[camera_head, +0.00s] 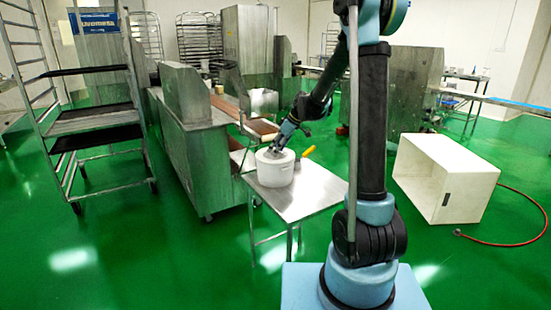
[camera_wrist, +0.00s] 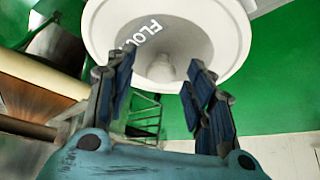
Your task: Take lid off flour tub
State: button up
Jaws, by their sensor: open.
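The white flour tub (camera_head: 275,173) stands on the small steel table. Its round pale lid (camera_wrist: 205,35) fills the top of the wrist view, with the word FLOUR on it and a round knob (camera_wrist: 166,68) in its middle. The lid appears seated on the tub. My gripper (camera_head: 278,146) reaches down to the top of the tub from the upper right. In the wrist view my gripper (camera_wrist: 157,78) is open, with one finger on each side of the knob in the picture. I cannot tell whether the fingertips touch the knob or lid.
A yellow-handled tool (camera_head: 308,152) lies behind the tub on the steel table (camera_head: 315,198). The steel machine (camera_head: 195,140) with a conveyor stands to the left. A wheeled rack (camera_head: 95,125) is farther left. A white open box (camera_head: 445,180) and red hose lie on the floor at right.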

jog(key=shift+f, duration=0.1)
jog(key=c, duration=1.2)
jog(key=shift+o, duration=0.2)
